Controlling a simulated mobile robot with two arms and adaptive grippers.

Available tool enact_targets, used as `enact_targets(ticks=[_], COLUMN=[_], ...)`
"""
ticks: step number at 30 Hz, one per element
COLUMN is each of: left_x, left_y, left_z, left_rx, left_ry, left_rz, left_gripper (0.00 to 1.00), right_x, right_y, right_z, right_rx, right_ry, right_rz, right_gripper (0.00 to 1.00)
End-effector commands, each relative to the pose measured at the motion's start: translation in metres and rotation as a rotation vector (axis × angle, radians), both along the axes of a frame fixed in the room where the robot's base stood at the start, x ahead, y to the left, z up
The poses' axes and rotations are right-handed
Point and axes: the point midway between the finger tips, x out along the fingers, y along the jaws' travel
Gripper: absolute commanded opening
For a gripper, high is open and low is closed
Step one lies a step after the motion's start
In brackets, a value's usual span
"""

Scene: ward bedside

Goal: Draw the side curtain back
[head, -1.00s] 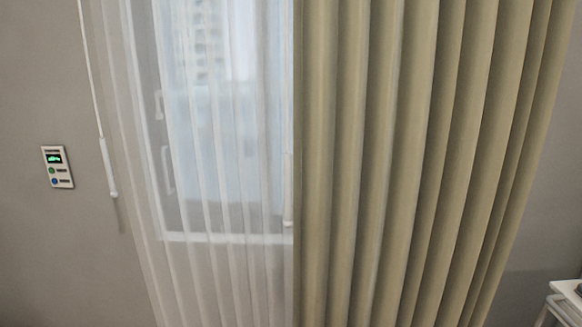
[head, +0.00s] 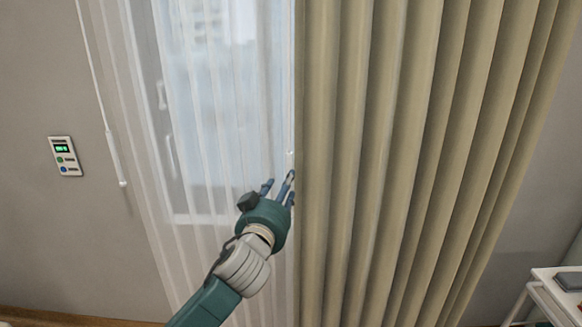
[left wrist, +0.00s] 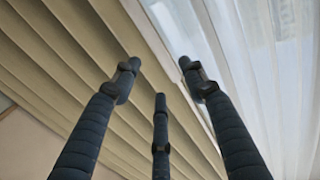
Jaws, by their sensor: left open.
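The side curtain, a beige pleated drape (head: 385,150), hangs over the right part of the window. It also fills the left side of the left wrist view (left wrist: 60,50). A thin white rod (head: 291,135) hangs along the drape's left edge. A sheer white curtain (head: 235,120) hangs to the left. My left gripper (head: 280,186) is open, its dark fingers near the drape's left edge, just below the rod's visible part. In the left wrist view its fingers (left wrist: 158,75) are spread with nothing seen between them. I cannot tell whether they touch the fabric. My right gripper is not in view.
A second white rod (head: 116,160) hangs on a cord at the left of the sheer curtain. A wall panel (head: 65,156) with a green display is further left. A white table (head: 555,285) stands at the lower right. The wall between is bare.

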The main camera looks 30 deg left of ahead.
Motion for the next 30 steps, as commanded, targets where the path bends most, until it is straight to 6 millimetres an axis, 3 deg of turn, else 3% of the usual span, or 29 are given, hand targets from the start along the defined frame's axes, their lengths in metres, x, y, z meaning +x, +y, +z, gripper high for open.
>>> enact_targets(ticks=[13,18,26,27,30], left_x=[0.074,0.085,0.086,0.086,0.086], left_y=[0.028,0.032,0.032,0.032,0.032], left_z=[0.003,0.001,0.000,-0.001,-0.001], left_rx=[0.003,0.002,0.002,0.002,0.002], left_ry=[0.001,0.002,0.002,0.002,0.002], left_rz=[0.001,0.001,0.000,0.000,0.000], left_gripper=[0.43,0.43,0.43,0.41,0.21], right_x=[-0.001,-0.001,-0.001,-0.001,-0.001], right_y=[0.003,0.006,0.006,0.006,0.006], right_z=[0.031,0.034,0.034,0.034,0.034], right_rx=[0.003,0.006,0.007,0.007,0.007], right_ry=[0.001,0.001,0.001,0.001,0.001], right_rz=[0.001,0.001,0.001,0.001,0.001], right_gripper=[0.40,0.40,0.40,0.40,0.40])
